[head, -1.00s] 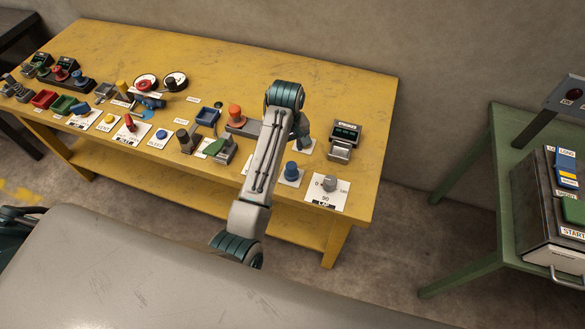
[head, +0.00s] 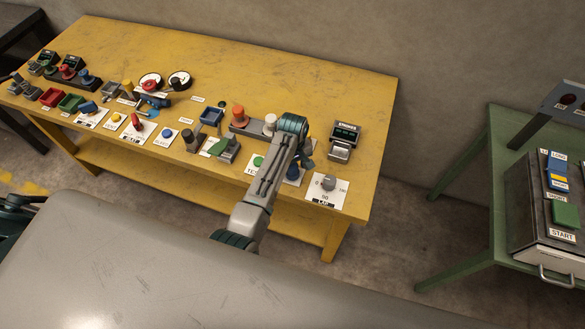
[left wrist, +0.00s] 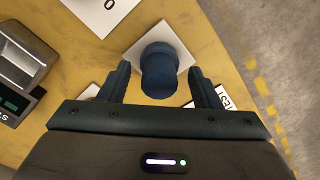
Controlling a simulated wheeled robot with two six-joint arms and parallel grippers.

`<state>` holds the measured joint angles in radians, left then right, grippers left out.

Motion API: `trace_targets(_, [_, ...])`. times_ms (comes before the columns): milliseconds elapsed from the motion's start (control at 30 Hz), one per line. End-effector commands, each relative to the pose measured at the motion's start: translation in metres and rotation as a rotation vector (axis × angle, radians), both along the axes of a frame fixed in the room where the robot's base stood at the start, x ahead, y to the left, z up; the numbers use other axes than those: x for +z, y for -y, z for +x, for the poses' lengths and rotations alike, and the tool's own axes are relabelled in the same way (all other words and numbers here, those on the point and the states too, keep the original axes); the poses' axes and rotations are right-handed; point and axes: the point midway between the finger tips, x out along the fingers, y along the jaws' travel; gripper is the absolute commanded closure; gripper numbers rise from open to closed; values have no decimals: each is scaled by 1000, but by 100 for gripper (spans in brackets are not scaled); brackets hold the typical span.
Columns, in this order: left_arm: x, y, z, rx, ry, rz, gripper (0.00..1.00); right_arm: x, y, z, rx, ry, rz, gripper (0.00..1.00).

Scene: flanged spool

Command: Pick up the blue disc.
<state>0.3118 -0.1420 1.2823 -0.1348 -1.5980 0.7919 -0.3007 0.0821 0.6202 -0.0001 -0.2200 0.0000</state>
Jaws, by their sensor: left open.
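A blue, spool-like piece with a round flange (left wrist: 160,70) stands on a white plate; I take it to be the blue disc. In the head view it (head: 293,173) is near the table's front right and partly hidden by my left arm. My left gripper (head: 305,160) is open above it. In the left wrist view, the fingers of the left gripper (left wrist: 159,80) are on either side of the blue piece, with a gap showing on both sides. I cannot tell how far the fingertips are above the plate. My right gripper is not in view.
The yellow table (head: 300,80) holds a grey dial (head: 329,183) on a white plate, a dark display box (head: 345,135), a white knob (head: 270,123) and a green button (head: 258,161) close by. An orange piece (head: 238,113) stands further left. The table's back right is clear.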

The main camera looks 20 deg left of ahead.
Motion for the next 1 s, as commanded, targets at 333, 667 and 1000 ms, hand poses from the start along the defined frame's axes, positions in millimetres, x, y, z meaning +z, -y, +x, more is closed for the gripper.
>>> trace_targets(333, [-3, 0, 0, 0, 1, 0, 56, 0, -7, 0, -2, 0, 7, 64])
trace_targets(667, [-2, 0, 1, 0, 3, 0, 100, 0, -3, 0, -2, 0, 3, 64])
trace_targets(1000, [5, -1, 8, -2, 4, 1, 100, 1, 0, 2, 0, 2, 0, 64])
